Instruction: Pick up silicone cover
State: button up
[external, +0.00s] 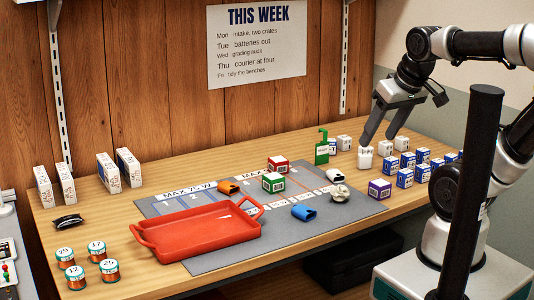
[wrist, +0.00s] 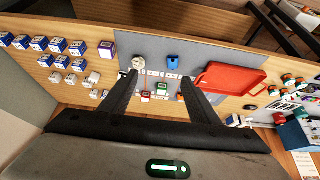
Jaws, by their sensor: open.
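My gripper (external: 379,137) is open and empty, raised above the right part of the table; its fingers also show in the wrist view (wrist: 160,78). Several small sleeve-like pieces could be the silicone cover; I cannot tell which is. A blue one (external: 304,212) lies on the grey mat's front right and shows in the wrist view (wrist: 173,60). A black one (external: 68,222) lies on the wood at the left. My gripper is apart from all of them.
A red tray (external: 205,229) covers the mat's (external: 222,267) front left. Red (external: 278,164) and green boxes (external: 273,182) and a white coiled piece (external: 340,193) sit on the mat. Blue-and-white boxes (external: 405,178) crowd the right; orange-and-green spools (external: 77,276) stand front left.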

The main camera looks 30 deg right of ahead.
jog(key=n+g+p, duration=0.2)
jog(key=g+p, duration=0.1)
jog(key=g, duration=0.3)
send_over(304, 209)
jog(key=f, duration=1.9)
jog(key=shift+s+d+f, duration=0.1)
jog(key=shift+s+f, duration=0.2)
jog(key=shift+f, duration=0.1)
jog(key=shift+w+f+b, duration=0.2)
jog(key=shift+f+b, duration=0.05)
jog(key=shift+f, duration=1.2)
jog(key=shift+w+f+b, duration=0.15)
jog(key=shift+f+b, duration=0.1)
jog(key=shift+f, duration=1.2)
jog(key=shift+c, duration=0.4)
jog(key=c, duration=1.1)
